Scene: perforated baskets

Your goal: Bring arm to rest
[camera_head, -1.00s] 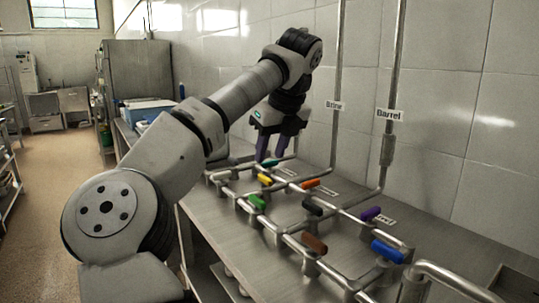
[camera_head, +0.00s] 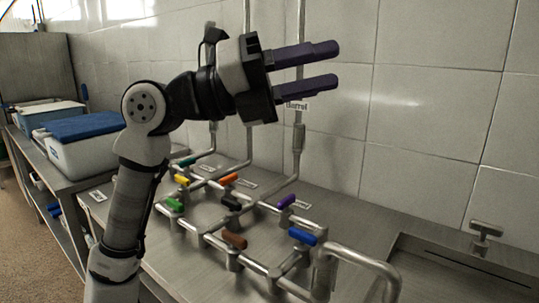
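My gripper (camera_head: 338,65) is raised in the air above the steel counter, in front of the tiled wall, with its fingers pointing right. Its two dark purple fingers are apart with nothing between them. My arm (camera_head: 140,165) rises from the lower left, bends at its upper joint and runs right to the gripper. The gripper is well clear of the pipes and valve handles below it.
Pipes with several coloured handles, among them blue (camera_head: 302,237), brown (camera_head: 234,239) and green (camera_head: 174,205), lie on the counter (camera_head: 185,265). A blue-lidded box (camera_head: 85,150) stands left. A sink (camera_head: 460,270) is at right. Vertical pipes rise along the wall (camera_head: 430,100).

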